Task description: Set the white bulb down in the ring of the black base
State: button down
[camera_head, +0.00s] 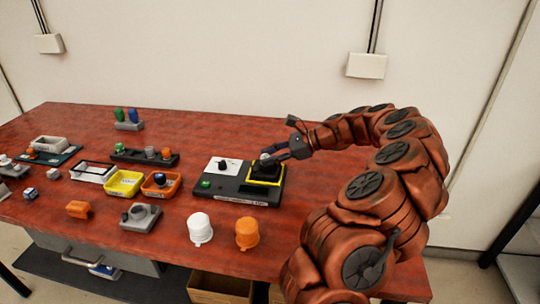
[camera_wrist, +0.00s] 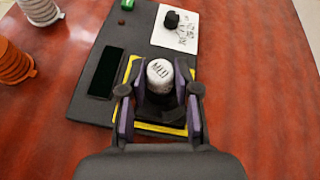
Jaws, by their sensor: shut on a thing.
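The white bulb (camera_wrist: 160,72), with dark lettering on its top, sits between the two fingers of my gripper (camera_wrist: 158,88) in the wrist view. My gripper (camera_head: 270,153) is shut on it. In the head view the bulb (camera_head: 265,157) shows as a small pale tip over the black base (camera_head: 264,171). The base stands inside a yellow square outline (camera_wrist: 160,128) on a dark panel. The bulb appears upright and lined up over the base. The fingers and bulb hide the ring, so I cannot tell whether the bulb touches it.
The dark panel (camera_head: 232,188) also carries a white plate with a black knob (camera_head: 222,164) and a green button (camera_head: 206,184). A white cap (camera_head: 200,228) and an orange cap (camera_head: 247,233) stand in front. Yellow (camera_head: 124,183) and orange (camera_head: 161,184) trays lie to the left.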

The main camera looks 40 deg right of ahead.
jog(key=c, duration=0.8)
grip_release()
jog(key=shift+o, duration=0.3)
jog(key=o, duration=0.3)
jog(key=shift+r+p, duration=2.1)
jog(key=shift+r, duration=0.85)
